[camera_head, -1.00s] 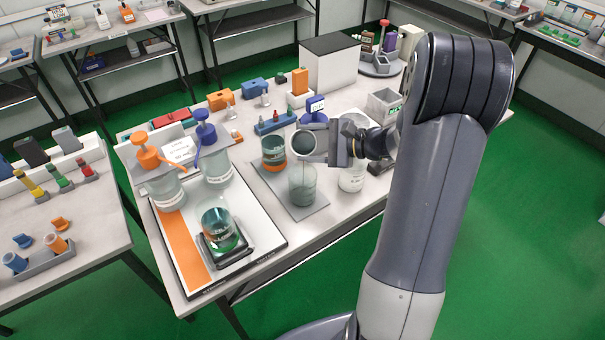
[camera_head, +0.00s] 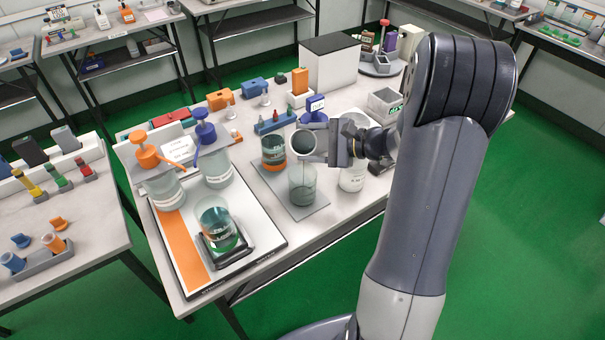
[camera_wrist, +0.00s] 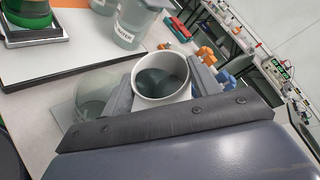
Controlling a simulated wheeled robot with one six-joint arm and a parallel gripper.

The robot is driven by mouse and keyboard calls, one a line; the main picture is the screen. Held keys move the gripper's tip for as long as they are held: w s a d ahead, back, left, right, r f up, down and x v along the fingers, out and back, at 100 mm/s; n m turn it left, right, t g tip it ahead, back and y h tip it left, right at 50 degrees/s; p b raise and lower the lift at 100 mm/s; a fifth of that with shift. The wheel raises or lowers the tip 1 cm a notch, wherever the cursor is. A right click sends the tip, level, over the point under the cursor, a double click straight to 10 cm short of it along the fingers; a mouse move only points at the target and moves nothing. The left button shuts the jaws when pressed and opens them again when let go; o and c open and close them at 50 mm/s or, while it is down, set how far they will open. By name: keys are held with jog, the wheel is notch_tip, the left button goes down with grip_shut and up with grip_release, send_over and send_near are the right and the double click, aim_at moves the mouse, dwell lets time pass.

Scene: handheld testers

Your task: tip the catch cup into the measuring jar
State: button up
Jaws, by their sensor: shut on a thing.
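The catch cup (camera_head: 303,143), a small white-rimmed cup, is tilted with its open mouth showing to the head camera. My gripper (camera_head: 325,148) is shut on it from the right. The measuring jar (camera_head: 302,188), a clear glass jar, stands upright on a grey mat below the cup. In the wrist view the cup (camera_wrist: 160,86) sits between the jaws, with its grey-green inside showing. The jar (camera_wrist: 92,95) shows below and left of it, partly hidden by a jaw. I cannot tell whether anything is flowing out or how full the jar is.
A beaker with an orange base (camera_head: 273,153) stands close behind the jar. A white-labelled container (camera_head: 352,178) is close on its right. At left, a beaker (camera_head: 216,222) sits on a black scale, near two pump bottles (camera_head: 163,186).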

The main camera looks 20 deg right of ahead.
jog(key=shift+s+a+f+n+t+b, duration=0.2)
jog(key=shift+n+b, duration=0.25)
jog(key=shift+b, duration=1.1)
jog(key=shift+s+d+f+n+t+b, duration=0.15)
jog(key=shift+n+t+b, duration=0.25)
jog(key=shift+b, duration=1.15)
jog(key=shift+s+a+f+n+t+b, duration=0.15)
jog(key=shift+n+b, duration=0.3)
jog(key=shift+b, duration=1.1)
dwell(3.4)
